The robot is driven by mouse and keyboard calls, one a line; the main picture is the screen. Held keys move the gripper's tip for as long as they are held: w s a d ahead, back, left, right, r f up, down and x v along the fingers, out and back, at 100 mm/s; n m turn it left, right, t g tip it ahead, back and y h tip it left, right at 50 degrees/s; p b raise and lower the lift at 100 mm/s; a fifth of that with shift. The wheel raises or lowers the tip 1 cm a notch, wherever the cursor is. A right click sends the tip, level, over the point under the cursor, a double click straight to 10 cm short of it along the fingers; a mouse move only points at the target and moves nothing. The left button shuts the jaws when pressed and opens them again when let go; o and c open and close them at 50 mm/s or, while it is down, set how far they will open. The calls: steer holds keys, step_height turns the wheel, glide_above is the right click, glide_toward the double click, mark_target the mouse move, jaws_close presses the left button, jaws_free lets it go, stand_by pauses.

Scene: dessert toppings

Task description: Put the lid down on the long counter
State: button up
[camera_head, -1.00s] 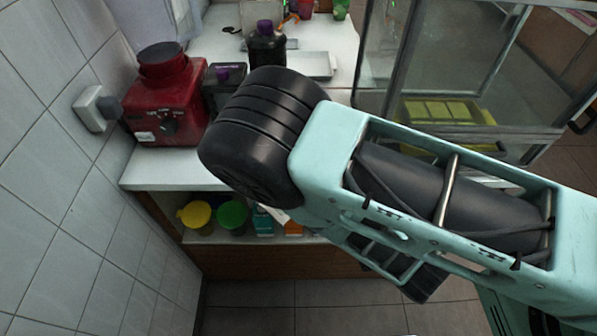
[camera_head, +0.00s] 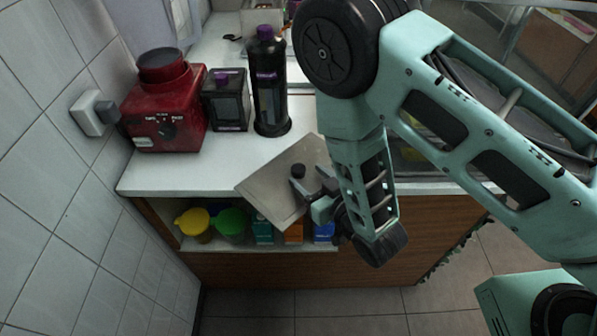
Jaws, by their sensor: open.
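The lid (camera_head: 268,187) is a flat, square, grey metal plate with a dark knob (camera_head: 298,171). It lies across the front edge of the long white counter (camera_head: 165,175), its near corner reaching out over the shelf opening. I cannot tell whether it rests fully on the counter or is tilted. My gripper (camera_head: 311,184) is open, at the lid's right side close to the knob. Whether the fingers touch the knob is unclear. My arm hides the lid's right edge and the counter behind it.
A red machine (camera_head: 167,103), a dark box-shaped container (camera_head: 226,100) and a tall black bottle (camera_head: 268,85) stand behind the lid. Yellow (camera_head: 193,222) and green (camera_head: 231,222) tubs sit on the shelf below. The counter's front left is clear. A tiled wall (camera_head: 50,180) bounds the left.

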mark_target(303, 173)
steer(key=shift+f+p+x, duration=0.2)
steer(key=shift+p+x, duration=0.85)
steer(key=shift+x, duration=1.6)
jaws_close()
